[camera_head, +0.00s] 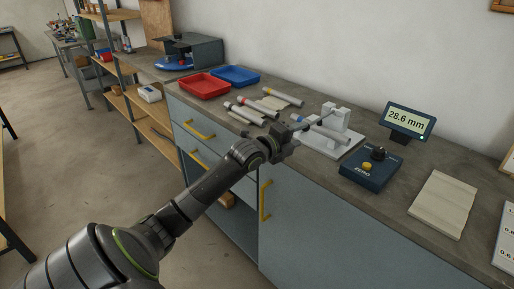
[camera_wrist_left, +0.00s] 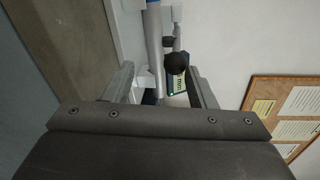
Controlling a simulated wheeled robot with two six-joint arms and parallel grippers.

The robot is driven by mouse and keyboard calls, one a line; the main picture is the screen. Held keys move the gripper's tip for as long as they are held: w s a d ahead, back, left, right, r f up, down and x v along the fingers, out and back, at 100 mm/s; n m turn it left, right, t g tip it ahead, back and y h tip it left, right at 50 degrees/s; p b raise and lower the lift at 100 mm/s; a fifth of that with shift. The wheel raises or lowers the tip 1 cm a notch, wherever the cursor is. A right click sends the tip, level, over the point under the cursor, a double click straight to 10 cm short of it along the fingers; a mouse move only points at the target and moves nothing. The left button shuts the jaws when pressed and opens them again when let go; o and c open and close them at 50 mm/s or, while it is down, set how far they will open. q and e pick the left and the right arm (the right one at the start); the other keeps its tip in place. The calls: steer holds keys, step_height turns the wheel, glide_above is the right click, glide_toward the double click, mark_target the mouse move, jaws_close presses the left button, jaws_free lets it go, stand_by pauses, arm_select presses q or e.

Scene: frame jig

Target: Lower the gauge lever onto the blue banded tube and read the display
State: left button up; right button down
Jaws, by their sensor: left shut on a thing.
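The gauge (camera_head: 338,140) is a white stand on a white base on the bench. The display (camera_head: 409,119) reads 28.6 mm. My right gripper is out of view.
A blue box (camera_head: 366,174) with a black knob and yellow ZERO button stands in front of the display. Several other banded tubes lie left of the gauge, near a red tray (camera_head: 205,86) and a blue tray (camera_head: 236,75). An empty beige rest (camera_head: 442,204) is at right.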

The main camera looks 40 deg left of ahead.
arm_select(q)
steer(key=shift+s+a+p, duration=0.25)
steer(key=shift+s+p, duration=0.05)
steer(key=shift+s, duration=0.25)
steer(key=shift+s+a+p, duration=0.2)
steer(key=shift+s+p, duration=0.05)
steer(key=shift+s, duration=0.3)
steer(key=s+a+r+p, duration=0.1)
steer(key=s+p, duration=0.9)
steer(key=s, duration=0.3)
steer(key=shift+s+r+p, duration=0.25)
steer(key=shift+r+p, duration=0.1)
steer(key=shift+p, duration=0.05)
